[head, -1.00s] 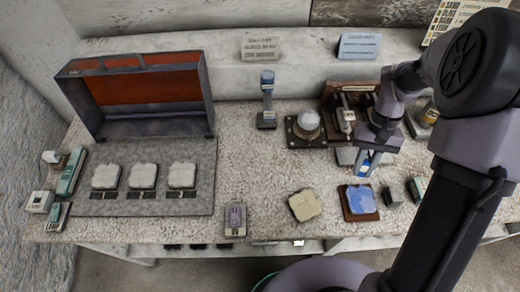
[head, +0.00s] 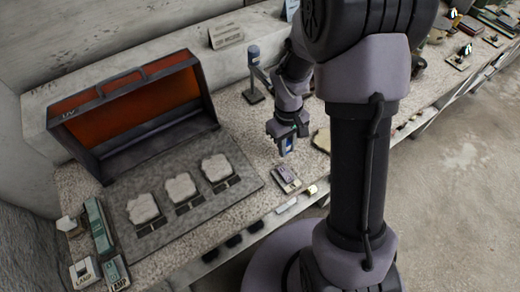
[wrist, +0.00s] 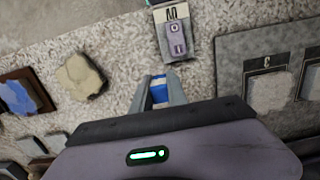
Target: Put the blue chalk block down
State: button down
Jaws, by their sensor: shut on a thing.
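The blue chalk block (wrist: 158,92) is small, with a white part, and sits between the two fingers of my gripper (wrist: 160,88) in the wrist view. In the head view my gripper (head: 287,148) is shut on it and points down over the speckled bench top (head: 262,135). The fingers hide part of the block. I cannot tell how high it is above the bench. A small purple switch box (wrist: 177,40) on a labelled plate lies just beyond the fingertips; in the head view it (head: 286,175) is near the bench's front edge.
A grey mat (head: 235,193) with several pale slabs lies left of my gripper, before an open red-lined UV box (head: 130,105). A cream slab (wrist: 80,78) and a blue slab (wrist: 17,97) on a brown tray lie left in the wrist view.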

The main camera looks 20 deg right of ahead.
send_over(265, 152)
jog(key=shift+d+f+b, duration=0.1)
jog(key=shift+f+b, duration=0.25)
jog(key=shift+b, duration=0.1)
jog(key=f+b, duration=0.1)
jog(key=f, duration=0.1)
jog(key=f+b, duration=0.1)
jog(key=shift+w+a+f, duration=0.2)
jog(key=shift+f, duration=0.15)
jog(key=shift+r, duration=0.15)
jog(key=c, duration=1.3)
grip_release()
